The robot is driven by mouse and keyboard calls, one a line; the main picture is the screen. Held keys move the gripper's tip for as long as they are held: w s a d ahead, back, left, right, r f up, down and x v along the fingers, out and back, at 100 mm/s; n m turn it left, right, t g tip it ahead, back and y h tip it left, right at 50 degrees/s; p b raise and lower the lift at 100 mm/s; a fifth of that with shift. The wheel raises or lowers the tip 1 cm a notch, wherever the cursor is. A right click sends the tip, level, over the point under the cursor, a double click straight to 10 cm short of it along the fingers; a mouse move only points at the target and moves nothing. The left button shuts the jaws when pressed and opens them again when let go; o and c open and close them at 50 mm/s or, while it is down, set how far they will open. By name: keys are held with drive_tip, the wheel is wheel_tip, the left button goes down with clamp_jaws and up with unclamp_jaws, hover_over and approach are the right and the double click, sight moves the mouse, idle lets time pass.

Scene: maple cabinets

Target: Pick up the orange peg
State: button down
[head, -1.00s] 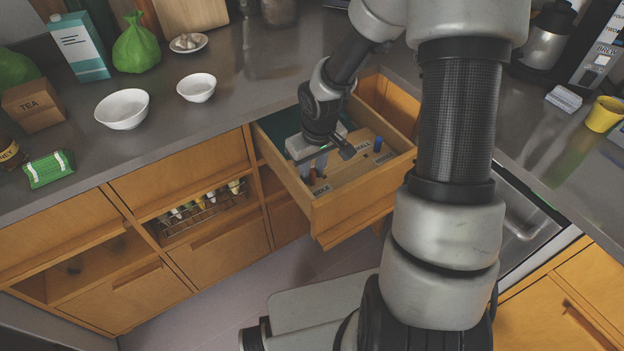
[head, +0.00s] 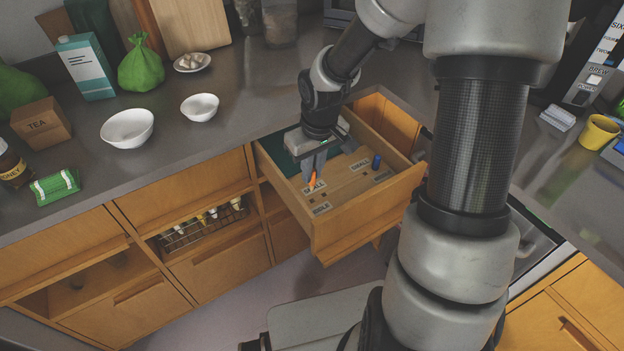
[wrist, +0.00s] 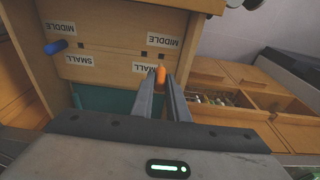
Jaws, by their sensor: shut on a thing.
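The orange peg (head: 313,179) is between my gripper's fingertips, over the wooden board in the open drawer. It also shows in the wrist view (wrist: 160,75), with a finger on each side. My gripper (head: 315,169) points down into the drawer and is shut on the peg. The fingers hide part of the peg, and I cannot tell whether its lower end is clear of the board. The wooden board (head: 347,184) has small dark holes and labels reading SMALL and MIDDLE. A blue peg (head: 376,162) stands in the board to the right, apart from my gripper.
The open drawer (head: 370,215) has raised walls around the board, and a green surface (wrist: 105,98) lies beside the board. Two white bowls (head: 127,128) (head: 200,107) stand on the counter to the left. A yellow cup (head: 598,132) is at the far right.

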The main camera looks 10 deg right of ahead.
wheel_tip(320, 180, up, 3)
drive_tip(key=shift+r+p, duration=0.2)
drive_tip(key=shift+p, duration=0.25)
drive_tip(key=shift+r+p, duration=1.2)
drive_tip(key=shift+r, duration=0.1)
